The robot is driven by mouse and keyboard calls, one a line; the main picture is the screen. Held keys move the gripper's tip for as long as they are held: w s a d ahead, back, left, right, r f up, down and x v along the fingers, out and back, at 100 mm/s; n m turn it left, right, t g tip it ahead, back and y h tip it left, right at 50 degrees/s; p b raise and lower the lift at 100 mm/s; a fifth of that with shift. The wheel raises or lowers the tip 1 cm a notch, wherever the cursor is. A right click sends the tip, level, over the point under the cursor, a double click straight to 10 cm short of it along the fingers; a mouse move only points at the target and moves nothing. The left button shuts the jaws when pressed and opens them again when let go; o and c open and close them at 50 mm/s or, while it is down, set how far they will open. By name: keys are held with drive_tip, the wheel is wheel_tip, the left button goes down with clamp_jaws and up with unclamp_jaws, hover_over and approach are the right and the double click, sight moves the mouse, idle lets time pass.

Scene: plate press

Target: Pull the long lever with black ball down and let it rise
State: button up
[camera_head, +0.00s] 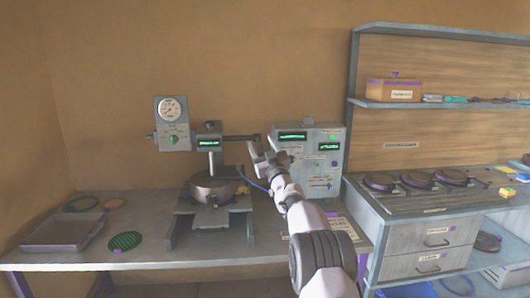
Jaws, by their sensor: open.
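The press (212,188) stands on the bench left of my arm, with a round metal pot-like body between its side rails. A dark lever (238,137) runs out level to the right from the press head (209,141). Its outer end meets the tip of my gripper (259,146), and I cannot make out the black ball clearly there. My gripper is open at that end, very close to the lever; whether it touches or surrounds it is too small to tell.
A control box (309,157) with green displays stands just behind and right of my gripper. A gauge panel (172,124) is left of the press head. A grey tray (63,231) and a green disc (125,240) lie at the left. Shelving (430,105) and drawers (428,241) fill the right.

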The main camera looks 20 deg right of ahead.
drive_tip(key=v, duration=1.7)
drive_tip(key=shift+s, duration=0.1)
drive_tip(key=s+a+r+m+g+h, duration=0.35)
drive_tip(key=s+a+m+g, duration=0.35)
drive_tip(key=s, duration=0.4)
drive_tip(key=s+a+f+g+y, duration=0.1)
drive_tip(key=s+a+f+g, duration=0.2)
drive_tip(key=s, duration=0.7)
drive_tip(key=s+a+f+g+y, duration=0.2)
drive_tip(key=s+a+f+g, duration=0.1)
drive_tip(key=s+a, duration=0.5)
drive_tip(key=s+a+f+g+y, duration=0.2)
drive_tip(key=s+a+f, duration=0.3)
drive_tip(key=s, duration=0.9)
drive_tip(key=shift+s+a+f+g, duration=0.25)
drive_tip(key=shift+a+g, duration=0.2)
drive_tip(key=shift+g, duration=0.45)
drive_tip(key=shift+y, duration=0.25)
